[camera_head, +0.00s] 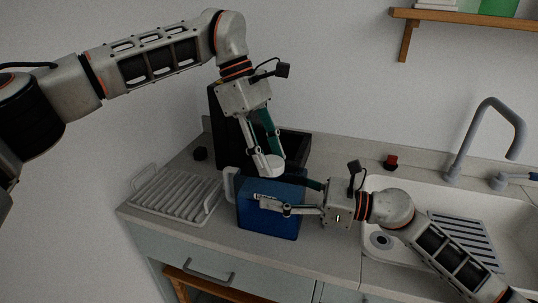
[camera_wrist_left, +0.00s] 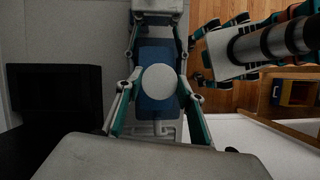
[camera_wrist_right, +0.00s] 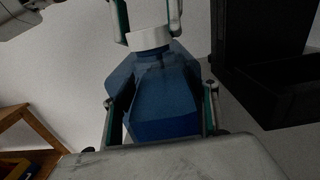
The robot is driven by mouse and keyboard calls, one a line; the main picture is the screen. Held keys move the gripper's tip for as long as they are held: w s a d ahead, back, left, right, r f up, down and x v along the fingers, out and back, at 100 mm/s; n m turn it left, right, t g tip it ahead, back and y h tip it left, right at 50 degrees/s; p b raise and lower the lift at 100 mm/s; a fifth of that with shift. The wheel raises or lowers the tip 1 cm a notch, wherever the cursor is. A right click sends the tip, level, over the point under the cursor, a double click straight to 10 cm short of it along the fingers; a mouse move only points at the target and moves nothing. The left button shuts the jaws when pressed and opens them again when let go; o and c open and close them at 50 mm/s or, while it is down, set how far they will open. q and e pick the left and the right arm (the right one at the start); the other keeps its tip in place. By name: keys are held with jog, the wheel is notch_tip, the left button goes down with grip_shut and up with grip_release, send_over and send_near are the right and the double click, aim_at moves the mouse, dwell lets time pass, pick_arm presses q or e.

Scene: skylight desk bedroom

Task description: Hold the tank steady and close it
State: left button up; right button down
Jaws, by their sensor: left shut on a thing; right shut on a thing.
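The blue tank (camera_head: 268,222) stands upright on the counter, with a pale handle (camera_head: 231,184) at its left side. My right gripper (camera_head: 287,199) is shut on the tank body, one finger along its front and the other behind. The right wrist view shows the tank (camera_wrist_right: 165,100) between those fingers. My left gripper (camera_head: 267,157) points down over the tank and is shut on the round white cap (camera_head: 268,166). The cap (camera_wrist_right: 150,39) is at the tank's top in the right wrist view; whether it is seated is hidden. From above, the cap (camera_wrist_left: 158,85) covers part of the tank.
A white dish rack (camera_head: 172,193) is left of the tank. A black box-like object (camera_head: 293,147) stands close behind it. The sink (camera_head: 405,205) and grey faucet (camera_head: 487,130) are on the right. The counter's front edge is close before the tank.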

pick_arm(q)
jog(key=m+g, duration=0.1)
jog(key=m, duration=0.2)
jog(key=shift+w+y, duration=0.1)
jog(key=shift+y, duration=0.2)
jog(key=o, duration=0.8)
jog(key=shift+r, duration=0.1)
jog(key=shift+r, duration=2.25)
jog(key=shift+c, duration=0.4)
